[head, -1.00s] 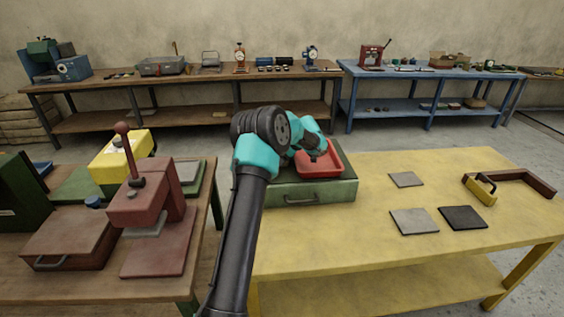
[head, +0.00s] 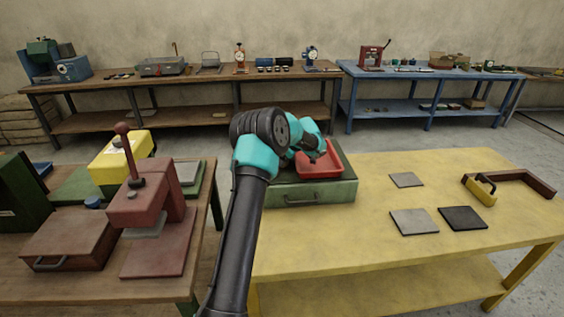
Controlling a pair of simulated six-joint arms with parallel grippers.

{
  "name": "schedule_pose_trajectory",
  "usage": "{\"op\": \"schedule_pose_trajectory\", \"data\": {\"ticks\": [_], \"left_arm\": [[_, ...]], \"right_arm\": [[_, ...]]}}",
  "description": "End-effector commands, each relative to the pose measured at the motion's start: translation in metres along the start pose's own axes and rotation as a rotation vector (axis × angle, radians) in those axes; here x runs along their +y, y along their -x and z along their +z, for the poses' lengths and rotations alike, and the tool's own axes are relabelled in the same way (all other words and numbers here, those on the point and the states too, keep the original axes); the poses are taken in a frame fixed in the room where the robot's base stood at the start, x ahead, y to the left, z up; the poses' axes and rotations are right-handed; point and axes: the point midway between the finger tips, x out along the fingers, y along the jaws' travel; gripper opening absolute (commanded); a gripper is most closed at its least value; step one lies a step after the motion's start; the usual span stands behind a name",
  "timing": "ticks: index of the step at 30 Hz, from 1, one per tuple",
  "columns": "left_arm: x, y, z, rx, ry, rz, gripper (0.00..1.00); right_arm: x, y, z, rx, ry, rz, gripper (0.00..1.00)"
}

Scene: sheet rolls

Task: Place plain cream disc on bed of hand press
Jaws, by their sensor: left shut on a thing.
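A dark red hand press (head: 150,206) with an upright lever stands on the brown table at the left. A grey plate (head: 146,229) sits under its head, and its flat red base (head: 158,252) extends to the front. My left gripper (head: 315,155) is over the red tray (head: 325,168) on the green drawer box. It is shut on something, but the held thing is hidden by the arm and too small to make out. I cannot see a cream disc. My right gripper is not in view.
The green drawer box (head: 310,193) stands on the yellow table (head: 370,245). Several flat plates, including a dark one (head: 463,218), lie to its right. A yellow-handled tool (head: 480,192) and a brown angle piece (head: 525,180) lie farther right. A red-brown box (head: 70,240) stands left of the press.

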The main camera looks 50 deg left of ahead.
Motion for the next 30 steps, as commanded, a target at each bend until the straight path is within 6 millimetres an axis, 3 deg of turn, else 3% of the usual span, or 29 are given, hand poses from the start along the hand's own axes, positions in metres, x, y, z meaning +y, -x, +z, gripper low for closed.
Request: {"op": "schedule_pose_trajectory", "data": {"ticks": [8, 18, 30], "left_arm": [[0.000, 0.005, -0.003, 0.000, 0.001, 0.001, 0.34], [-0.001, 0.032, -0.020, 0.000, 0.001, 0.002, 0.34], [-0.044, 0.048, -0.001, 0.000, -0.002, 0.001, 0.34]], "right_arm": [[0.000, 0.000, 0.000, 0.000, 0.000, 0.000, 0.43], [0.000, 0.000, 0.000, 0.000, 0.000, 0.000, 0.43], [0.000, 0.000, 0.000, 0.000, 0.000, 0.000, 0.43]]}}
